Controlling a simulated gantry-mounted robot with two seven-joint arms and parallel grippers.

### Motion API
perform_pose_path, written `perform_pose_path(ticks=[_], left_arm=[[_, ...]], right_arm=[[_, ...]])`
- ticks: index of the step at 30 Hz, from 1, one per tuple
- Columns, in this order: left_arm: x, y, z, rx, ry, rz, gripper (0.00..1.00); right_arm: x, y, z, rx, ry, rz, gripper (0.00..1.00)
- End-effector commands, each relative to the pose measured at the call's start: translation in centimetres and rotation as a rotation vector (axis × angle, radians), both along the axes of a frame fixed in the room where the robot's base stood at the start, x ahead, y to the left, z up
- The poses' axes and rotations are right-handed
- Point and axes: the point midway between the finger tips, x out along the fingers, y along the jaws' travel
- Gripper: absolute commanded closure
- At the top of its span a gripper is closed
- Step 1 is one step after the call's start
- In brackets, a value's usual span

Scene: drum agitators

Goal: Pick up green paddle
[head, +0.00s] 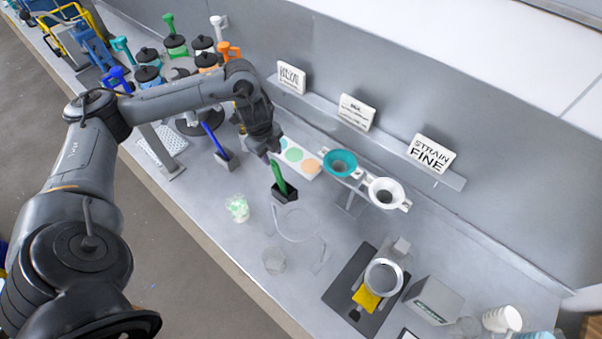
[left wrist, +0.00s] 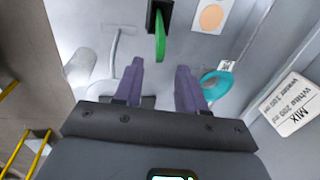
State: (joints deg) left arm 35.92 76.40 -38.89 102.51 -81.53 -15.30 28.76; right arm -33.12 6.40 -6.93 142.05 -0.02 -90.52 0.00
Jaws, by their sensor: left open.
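The green paddle (head: 278,177) stands in a small dark holder (head: 285,195) on the grey bench, in the middle of the head view. In the left wrist view the green paddle (left wrist: 160,42) is at the top centre, just beyond the fingertips, with its holder (left wrist: 158,14) behind it. My left gripper (head: 268,154) is close to the top of the paddle in the head view. In the left wrist view its two fingers (left wrist: 161,74) are apart with nothing between them. My right gripper is not in view.
A blue paddle (head: 214,140) stands in another holder to the left. A card with coloured dots (head: 297,158), a teal funnel (head: 341,163) and a white funnel (head: 385,192) are beyond the paddle. Clear cups (head: 238,208) and (head: 274,260) stand nearer the bench edge.

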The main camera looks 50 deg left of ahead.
Motion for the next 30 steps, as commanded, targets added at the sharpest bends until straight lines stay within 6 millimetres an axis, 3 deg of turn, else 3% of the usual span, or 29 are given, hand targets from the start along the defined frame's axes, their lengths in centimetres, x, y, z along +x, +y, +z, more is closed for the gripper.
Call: perform_pose_path(ticks=[4,15,22,30], left_arm=[[-0.8,1.7,-0.4,0.005,0.031,0.035,0.6],[-0.2,1.8,-4.3,0.005,0.033,0.036,0.6],[-0.1,1.7,-5.4,0.004,0.034,0.035,0.6],[0.3,1.4,-8.8,0.004,0.034,0.036,0.6]], right_arm=[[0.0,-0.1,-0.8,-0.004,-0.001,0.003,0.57],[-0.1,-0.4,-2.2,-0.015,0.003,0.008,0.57],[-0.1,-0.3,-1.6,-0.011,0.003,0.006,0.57],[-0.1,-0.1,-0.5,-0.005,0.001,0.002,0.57]])
